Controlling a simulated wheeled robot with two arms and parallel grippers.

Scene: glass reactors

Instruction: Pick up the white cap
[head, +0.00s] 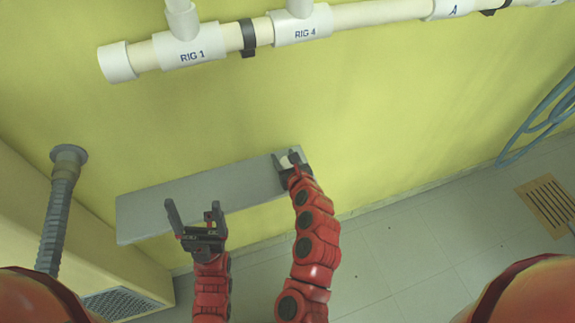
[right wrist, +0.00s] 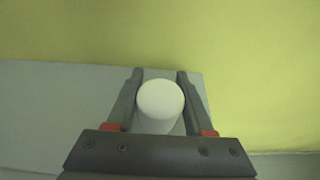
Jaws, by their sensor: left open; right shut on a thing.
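The white cap (right wrist: 160,100) is round and sits between the two fingers of my right gripper (right wrist: 160,85) in the right wrist view. The fingers are shut on its sides. In the head view the cap (head: 287,161) is a small pale patch, partly hidden by my right gripper (head: 287,163), at the right end of the grey shelf. I cannot tell whether the cap still touches the shelf. My left gripper (head: 194,222) is open and empty, in front of the left half of the shelf.
The grey shelf (head: 190,198) is otherwise bare, against a yellow-green wall. White pipes (head: 195,52) labelled RIG 1 and RIG 4 run above it. A grey ribbed hose (head: 55,215) hangs at the left. A blue hose (head: 540,122) and a floor drain (head: 552,200) are at the right.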

